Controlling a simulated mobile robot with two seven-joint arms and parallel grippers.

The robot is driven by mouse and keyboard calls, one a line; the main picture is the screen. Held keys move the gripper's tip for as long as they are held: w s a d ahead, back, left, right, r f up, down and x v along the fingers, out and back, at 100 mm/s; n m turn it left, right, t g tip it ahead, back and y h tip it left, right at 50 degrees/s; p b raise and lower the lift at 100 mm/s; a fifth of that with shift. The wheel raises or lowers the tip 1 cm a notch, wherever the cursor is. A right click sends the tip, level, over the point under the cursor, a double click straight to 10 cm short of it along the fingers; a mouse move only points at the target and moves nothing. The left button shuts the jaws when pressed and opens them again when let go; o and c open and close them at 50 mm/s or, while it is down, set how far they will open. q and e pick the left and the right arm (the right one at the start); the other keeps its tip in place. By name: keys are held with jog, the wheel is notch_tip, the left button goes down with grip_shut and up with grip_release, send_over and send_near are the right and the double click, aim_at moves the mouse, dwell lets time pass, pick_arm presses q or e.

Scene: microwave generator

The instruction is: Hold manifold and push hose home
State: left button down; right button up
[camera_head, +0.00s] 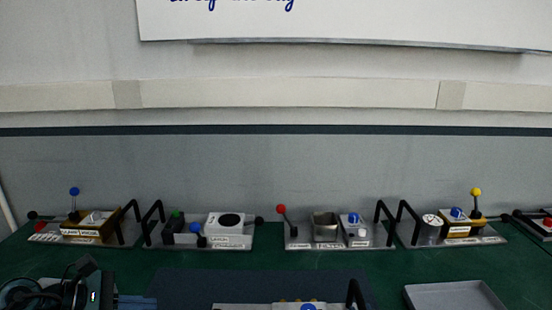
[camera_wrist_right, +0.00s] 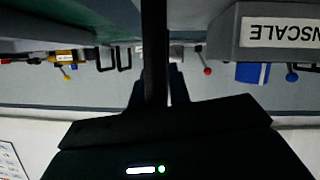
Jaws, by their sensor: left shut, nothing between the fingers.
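My left gripper (camera_head: 137,301) is at the bottom left of the head view, shut and empty, low over the green bench. A near unit (camera_head: 240,307) is cut off by the bottom edge of the head view. Its black handle (camera_head: 355,293) stands up at its right, and a blue part (camera_head: 308,306) shows. In the right wrist view my right gripper (camera_wrist_right: 158,85) is dark, with a black upright bar (camera_wrist_right: 154,40) in front of or between its fingers. I cannot tell whether it grips the bar. I cannot make out a manifold or hose.
Several small panels with levers and black handles line the back of the bench, such as a red-lever panel (camera_head: 340,245). A grey tray (camera_head: 455,296) lies at the right. In the wrist view, a grey labelled block (camera_wrist_right: 262,40) is close at upper right. The green bench (camera_head: 300,262) is clear mid-way.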

jog(key=o, duration=0.4)
jog(key=shift+w+r, duration=0.1)
jog(key=shift+r, duration=0.15)
jog(key=shift+o, duration=0.2)
